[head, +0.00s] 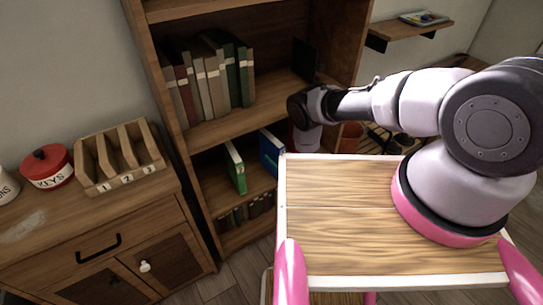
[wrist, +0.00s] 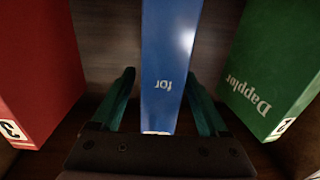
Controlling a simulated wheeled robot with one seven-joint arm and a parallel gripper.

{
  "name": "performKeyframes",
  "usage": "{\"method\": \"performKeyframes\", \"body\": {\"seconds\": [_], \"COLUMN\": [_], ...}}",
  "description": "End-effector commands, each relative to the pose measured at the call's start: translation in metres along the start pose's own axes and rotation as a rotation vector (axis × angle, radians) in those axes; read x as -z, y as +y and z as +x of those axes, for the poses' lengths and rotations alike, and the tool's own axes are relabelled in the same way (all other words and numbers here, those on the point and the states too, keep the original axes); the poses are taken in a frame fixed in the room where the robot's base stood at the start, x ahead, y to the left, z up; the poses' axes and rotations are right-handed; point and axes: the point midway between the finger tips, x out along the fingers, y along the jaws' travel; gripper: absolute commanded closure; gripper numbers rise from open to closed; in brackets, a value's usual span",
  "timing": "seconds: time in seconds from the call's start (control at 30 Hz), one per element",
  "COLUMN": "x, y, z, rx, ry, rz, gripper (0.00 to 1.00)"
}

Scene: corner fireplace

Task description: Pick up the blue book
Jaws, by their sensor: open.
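The blue book (head: 271,152) stands upright on a lower shelf of the wooden bookcase (head: 180,128) in the head view. In the wrist view the blue book (wrist: 170,48) shows its spine, with white lettering, between my two dark green fingers. My gripper (wrist: 160,84) is open, with one finger on each side of the spine and the fingertips near it. I cannot tell whether either finger touches the book. In the head view my arm reaches to the bookcase, and my fingers are hidden there.
A green book (wrist: 272,65) stands right of the blue book and a red book (wrist: 38,70) left, each with a gap. More books (head: 212,80) fill the shelf above. A cabinet with a wooden organizer (head: 120,157) and red keys jar (head: 47,167) stands at left.

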Motion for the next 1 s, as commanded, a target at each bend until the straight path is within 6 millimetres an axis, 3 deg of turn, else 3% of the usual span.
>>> {"method": "performKeyframes", "body": {"seconds": [0.2,0.47,0.5,0.7,1.0], "x": [0.001,0.001,0.001,0.001,0.002], "y": [-0.001,0.000,0.000,-0.001,-0.001], "z": [0.030,0.033,0.033,0.033,0.034], "rx": [0.002,-0.001,-0.001,0.000,0.000], "ry": [0.001,0.000,0.000,0.000,0.001], "rz": [-0.001,0.000,0.000,0.000,0.000], "gripper": [0.22,0.22,0.26,1.00,1.00]}}
